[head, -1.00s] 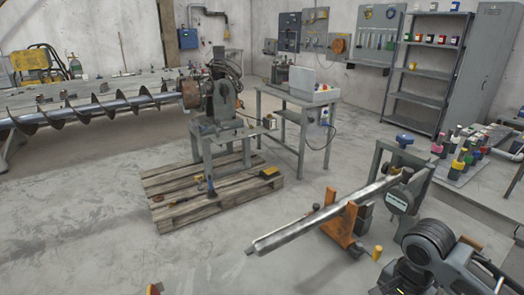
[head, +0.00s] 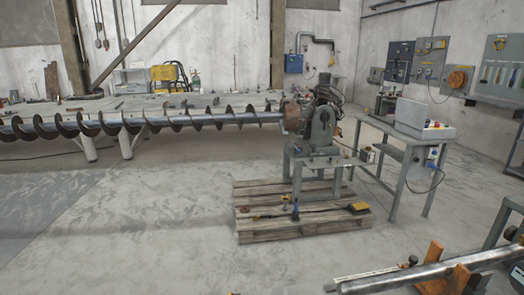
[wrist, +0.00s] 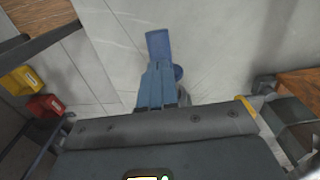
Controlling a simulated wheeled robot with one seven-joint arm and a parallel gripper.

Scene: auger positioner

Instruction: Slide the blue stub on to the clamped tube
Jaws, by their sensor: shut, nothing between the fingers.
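The clamped tube (head: 400,277) is a long grey metal tube at the bottom right of the head view. It slopes from lower left up to the right and is held in an orange clamp (head: 431,256). Its right end is cut off by the frame. My gripper (wrist: 158,45) shows in the wrist view as blue-grey fingers close together, with nothing visible between them and pale floor beyond. My gripper is outside the head view, so its distance from the tube cannot be told. I cannot pick out the blue stub with certainty in either view.
A wooden pallet (head: 270,225) carries a grey machine stand and small tools, one with a blue handle (head: 295,208). A long auger (head: 150,125) lies behind. A grey table (head: 405,145) stands at right. Yellow (wrist: 20,80) and red (wrist: 45,105) objects show left in the wrist view. Floor at front left is clear.

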